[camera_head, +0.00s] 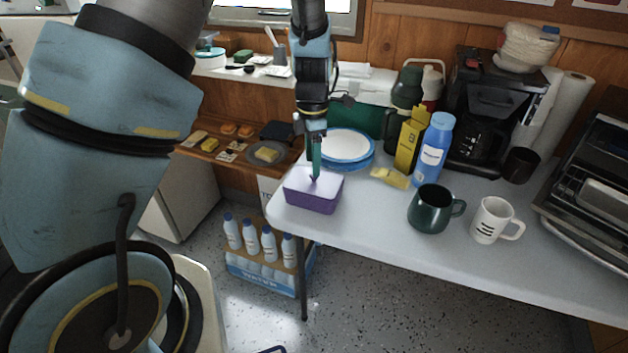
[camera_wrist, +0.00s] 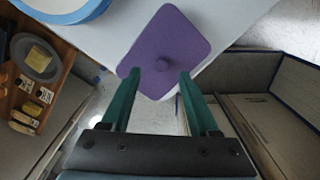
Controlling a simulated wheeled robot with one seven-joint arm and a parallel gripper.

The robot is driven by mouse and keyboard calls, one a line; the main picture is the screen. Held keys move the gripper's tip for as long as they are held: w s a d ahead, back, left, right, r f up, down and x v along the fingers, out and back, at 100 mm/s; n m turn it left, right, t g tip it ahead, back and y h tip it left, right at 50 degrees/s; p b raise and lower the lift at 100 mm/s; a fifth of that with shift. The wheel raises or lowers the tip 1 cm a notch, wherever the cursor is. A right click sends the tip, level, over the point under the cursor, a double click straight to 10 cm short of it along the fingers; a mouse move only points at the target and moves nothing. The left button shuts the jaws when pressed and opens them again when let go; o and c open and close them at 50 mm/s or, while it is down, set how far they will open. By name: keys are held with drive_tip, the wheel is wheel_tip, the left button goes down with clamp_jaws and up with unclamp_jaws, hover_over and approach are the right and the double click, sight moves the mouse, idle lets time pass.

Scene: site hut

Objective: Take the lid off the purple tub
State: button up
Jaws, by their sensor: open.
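The purple tub (camera_head: 312,203) stands upright near the left corner of the table. I cannot tell whether the fingers touch the knob or the lid.
Blue-rimmed plates (camera_head: 348,148) sit just behind the tub. A yellow box (camera_head: 411,140), a blue bottle (camera_head: 433,150), a dark green mug (camera_head: 430,210) and a white mug (camera_head: 493,222) stand to the right. The table's front left edge is close to the tub.

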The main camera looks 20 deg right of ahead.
sight(314, 180)
drive_tip(key=shift+s+f+p, duration=0.1)
drive_tip(key=shift+f+p, duration=0.25)
drive_tip(key=shift+f, duration=1.5)
clamp_jaws()
